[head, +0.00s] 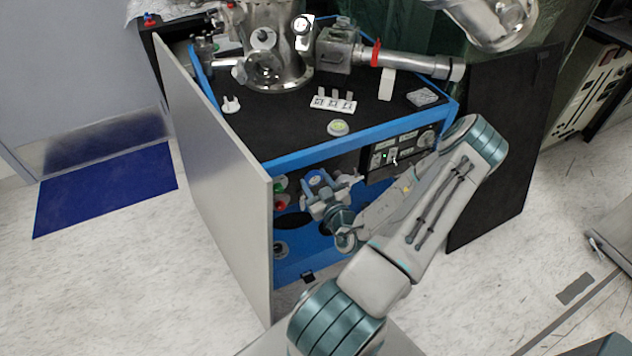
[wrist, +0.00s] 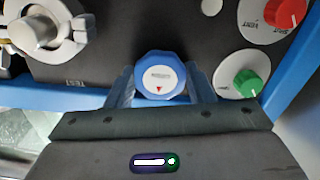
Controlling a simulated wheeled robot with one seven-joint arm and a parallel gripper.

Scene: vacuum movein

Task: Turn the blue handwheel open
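The blue handwheel (wrist: 160,75) is a faceted blue knob with a white centre label and a small red mark, in the middle of the wrist view. In the head view the blue handwheel (head: 315,178) sits inside the open front of the cabinet. My gripper (wrist: 160,84) has one finger on each side of the handwheel, and both fingertips appear to touch its rim. In the head view my gripper (head: 320,192) reaches into the cabinet front and partly covers the handwheel.
A green knob (wrist: 248,83) and a red knob (wrist: 285,12) are right of the handwheel. A pale metal fitting (wrist: 40,32) is at left, near a "TEST" label. The open grey cabinet door (head: 220,190) stands left of my arm. A blue frame edge (head: 360,135) runs above.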

